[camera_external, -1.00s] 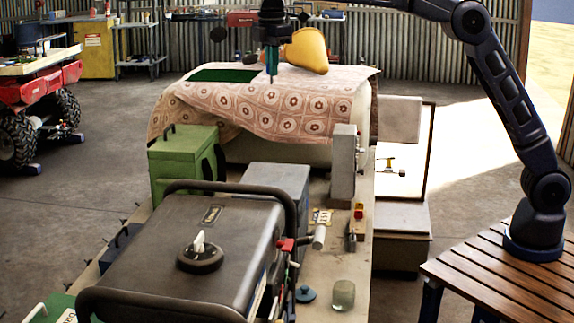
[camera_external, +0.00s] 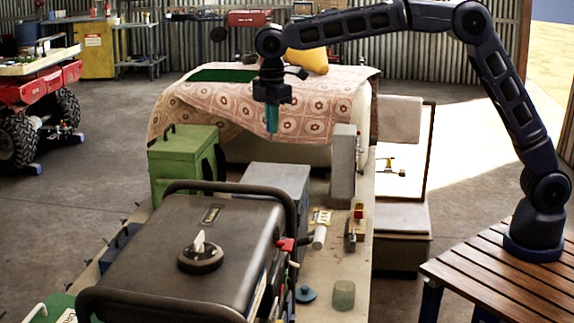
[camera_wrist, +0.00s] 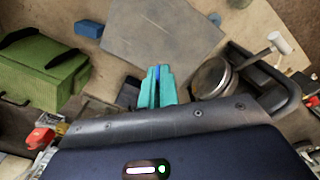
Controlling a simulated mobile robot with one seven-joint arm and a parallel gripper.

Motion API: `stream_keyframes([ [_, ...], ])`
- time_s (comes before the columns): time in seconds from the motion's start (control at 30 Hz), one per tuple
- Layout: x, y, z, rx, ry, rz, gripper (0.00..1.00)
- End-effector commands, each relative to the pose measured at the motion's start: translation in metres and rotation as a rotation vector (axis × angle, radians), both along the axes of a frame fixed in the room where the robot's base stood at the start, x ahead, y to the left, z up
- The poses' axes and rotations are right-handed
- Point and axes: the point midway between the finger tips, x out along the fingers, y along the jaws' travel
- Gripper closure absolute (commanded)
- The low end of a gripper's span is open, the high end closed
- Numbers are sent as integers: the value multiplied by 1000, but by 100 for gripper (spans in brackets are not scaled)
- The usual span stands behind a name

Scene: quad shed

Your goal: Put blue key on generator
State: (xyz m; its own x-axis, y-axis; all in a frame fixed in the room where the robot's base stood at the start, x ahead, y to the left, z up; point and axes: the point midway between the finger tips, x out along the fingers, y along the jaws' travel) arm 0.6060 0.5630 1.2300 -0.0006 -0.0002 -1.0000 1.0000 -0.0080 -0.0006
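The generator (camera_external: 238,222) is the large dark box with a black tubular frame in the front of the external view. A round cap with a pale piece on it (camera_external: 200,255) sits on its top. My gripper (camera_external: 271,128) points down in mid-air beyond the generator, in front of the patterned cloth in the picture. In the wrist view its teal fingers (camera_wrist: 156,88) are close together. A narrow bright blue piece, seemingly the blue key (camera_wrist: 157,72), shows between them; most of it is hidden.
A green case (camera_external: 180,168) and a grey box (camera_external: 278,180) stand behind the generator. An upright grey block (camera_external: 342,165) is to their right. The cloth (camera_external: 225,108) covers a large rounded object. A glass jar (camera_external: 343,295) and small tools lie on the bench right of the generator.

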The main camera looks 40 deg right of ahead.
Motion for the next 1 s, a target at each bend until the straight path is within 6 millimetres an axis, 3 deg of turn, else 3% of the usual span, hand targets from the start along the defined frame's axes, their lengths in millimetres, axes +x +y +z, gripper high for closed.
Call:
stream_keyframes([
  [0.1,-1,0,-26,-3,1,1,100],
  [0.3,0,0,-53,-1,0,1,100],
  [0.53,0,0,-66,-1,0,1,100],
  [0.8,-1,0,-99,-2,1,1,100],
  [1.0,0,0,-101,0,0,1,100],
])
